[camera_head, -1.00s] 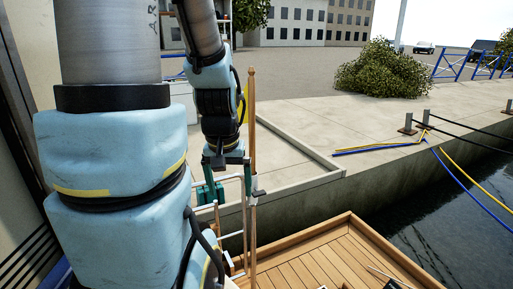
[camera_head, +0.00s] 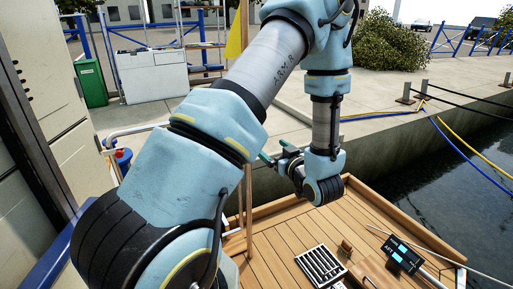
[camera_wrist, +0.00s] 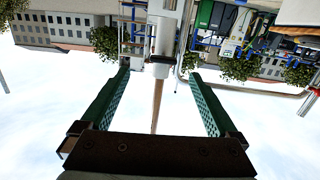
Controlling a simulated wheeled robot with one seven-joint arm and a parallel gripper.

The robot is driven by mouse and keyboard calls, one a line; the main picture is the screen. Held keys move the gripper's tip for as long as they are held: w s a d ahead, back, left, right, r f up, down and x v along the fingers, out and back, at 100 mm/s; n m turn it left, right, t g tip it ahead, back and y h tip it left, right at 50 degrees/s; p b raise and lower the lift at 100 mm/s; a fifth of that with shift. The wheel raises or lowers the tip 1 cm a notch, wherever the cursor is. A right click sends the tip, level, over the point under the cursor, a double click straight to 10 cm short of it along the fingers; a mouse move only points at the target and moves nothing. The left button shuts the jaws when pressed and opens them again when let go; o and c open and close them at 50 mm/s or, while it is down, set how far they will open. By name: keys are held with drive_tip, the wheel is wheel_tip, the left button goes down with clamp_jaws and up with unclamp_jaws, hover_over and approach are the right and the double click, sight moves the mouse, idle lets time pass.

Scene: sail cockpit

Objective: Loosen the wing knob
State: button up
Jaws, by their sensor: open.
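My gripper (camera_head: 273,150) is in the middle of the head view, above the wooden deck and beside an upright wooden pole (camera_head: 249,185). In the wrist view my gripper (camera_wrist: 158,73) has its two green fingers wide apart, with nothing held. A tapering wooden pole (camera_wrist: 157,105) with a pale grey cylinder (camera_wrist: 163,38) at its end shows between the fingers, beyond them. I cannot tell how far it is from the fingertips. I cannot make out a wing knob in either view; my arm hides part of the scene.
The wooden deck (camera_head: 290,240) carries a slotted tray (camera_head: 320,267) and a dark device with a lit screen (camera_head: 403,254). The concrete quay (camera_head: 390,140) lies behind, with water (camera_head: 440,190) on the right. A white cabinet (camera_head: 152,75) and green bin (camera_head: 91,83) stand at the back left.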

drive_tip(key=x, duration=0.9)
drive_tip(key=shift+w+a+r+t+y+p, duration=0.15)
drive_tip(key=shift+a+r+t+y+p, duration=0.15)
drive_tip(key=shift+a+t, duration=0.1)
drive_tip(key=c, duration=1.4)
